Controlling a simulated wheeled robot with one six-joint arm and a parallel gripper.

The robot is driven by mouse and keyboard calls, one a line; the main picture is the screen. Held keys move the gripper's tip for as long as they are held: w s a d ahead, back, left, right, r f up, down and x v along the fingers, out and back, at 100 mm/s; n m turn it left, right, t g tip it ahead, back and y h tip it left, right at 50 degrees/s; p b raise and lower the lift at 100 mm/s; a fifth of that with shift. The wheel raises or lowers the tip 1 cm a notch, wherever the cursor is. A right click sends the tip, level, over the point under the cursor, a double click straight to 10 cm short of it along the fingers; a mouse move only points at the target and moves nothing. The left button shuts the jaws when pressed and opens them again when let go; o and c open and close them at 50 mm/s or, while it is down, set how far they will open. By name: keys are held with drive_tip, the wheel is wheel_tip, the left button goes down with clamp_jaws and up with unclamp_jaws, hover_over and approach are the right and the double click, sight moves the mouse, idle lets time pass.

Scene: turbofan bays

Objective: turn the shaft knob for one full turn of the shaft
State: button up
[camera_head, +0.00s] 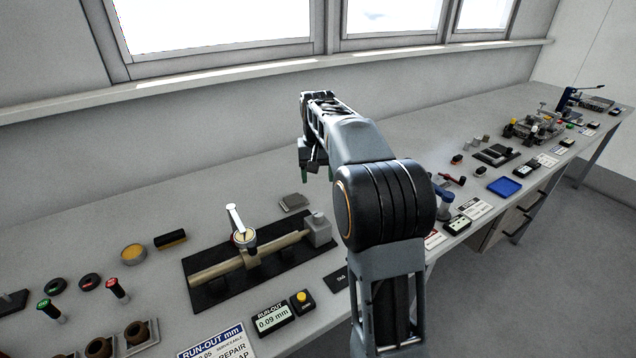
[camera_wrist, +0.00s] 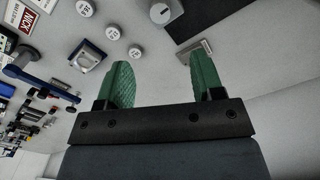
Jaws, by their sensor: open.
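A brass-coloured shaft (camera_head: 215,270) lies across a black base plate (camera_head: 205,297) on the bench. A dial gauge (camera_head: 243,238) with a pale upright arm stands over the shaft. A grey block (camera_head: 319,232) with a small top piece stands at the shaft's right end; I cannot clearly make out a shaft knob there. My gripper (camera_head: 317,173) is above the bench, behind and above the block, apart from it. In the wrist view its green fingers (camera_wrist: 163,82) are spread with nothing between them. A grey block with a round face (camera_wrist: 160,13) shows beyond them.
A run-out display (camera_head: 272,318) reads 0.09 mm, beside a yellow-button box (camera_head: 302,300). A flat grey piece (camera_head: 294,202) lies behind the plate. Red and green handled tools (camera_head: 117,290) stand at left. A blue tray (camera_head: 504,187) and other fixtures are at right. My arm hides part of the bench.

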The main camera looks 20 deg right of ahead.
sight(318, 213)
wheel_tip(318, 213, down, 14)
drive_tip(key=n+p, duration=0.1)
drive_tip(key=n, duration=0.6)
drive_tip(key=shift+s+r, duration=0.1)
idle(0.3)
drive_tip(key=c, duration=0.9)
